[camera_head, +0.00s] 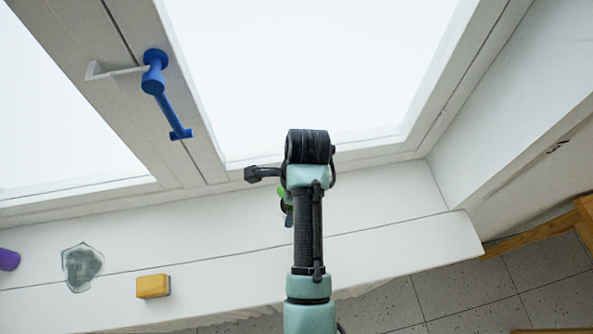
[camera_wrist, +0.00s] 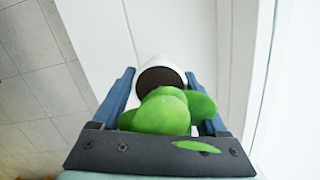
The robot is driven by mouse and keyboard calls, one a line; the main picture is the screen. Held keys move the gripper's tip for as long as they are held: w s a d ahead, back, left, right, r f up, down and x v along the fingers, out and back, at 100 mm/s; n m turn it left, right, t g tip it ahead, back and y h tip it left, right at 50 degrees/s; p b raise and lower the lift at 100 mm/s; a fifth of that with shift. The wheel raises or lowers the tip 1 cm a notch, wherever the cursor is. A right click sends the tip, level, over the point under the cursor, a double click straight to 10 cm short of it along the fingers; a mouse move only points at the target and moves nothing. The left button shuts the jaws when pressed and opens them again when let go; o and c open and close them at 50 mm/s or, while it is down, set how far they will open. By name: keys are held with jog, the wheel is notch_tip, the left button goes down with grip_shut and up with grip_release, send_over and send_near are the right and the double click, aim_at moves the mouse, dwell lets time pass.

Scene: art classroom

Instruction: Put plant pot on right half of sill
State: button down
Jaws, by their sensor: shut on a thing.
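The plant pot is white with dark soil and shows in the wrist view (camera_wrist: 160,60). Its round green leaves (camera_wrist: 165,112) lie toward the camera, in front of the palm. My gripper (camera_wrist: 159,76) has its two blue-grey fingers on either side of the pot, shut on it. In the head view my arm hides the pot and most of the gripper; only a bit of green leaf (camera_head: 284,190) shows at the arm's left side. The white sill (camera_head: 400,240) runs below the window, and my arm is over its right half. I cannot tell whether the pot touches the sill.
On the sill's left part are a yellow block (camera_head: 153,286), a grey-green glassy thing (camera_head: 82,267) and a purple thing (camera_head: 8,259). A blue window handle (camera_head: 153,80) juts out above. The sill right of my arm is bare up to the side wall (camera_head: 500,130).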

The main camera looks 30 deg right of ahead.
aim_at(280, 191)
jog(key=shift+d+f+p, duration=0.1)
jog(key=shift+f+p, duration=0.3)
jog(key=shift+f, duration=2.45)
jog(key=shift+f, duration=0.15)
grip_release()
jog(key=r, duration=0.8)
jog(key=s+d+r, duration=0.1)
jog(key=r, duration=0.3)
jog(key=shift+d+r, duration=0.1)
jog(key=shift+r, duration=0.05)
jog(key=shift+b, duration=0.3)
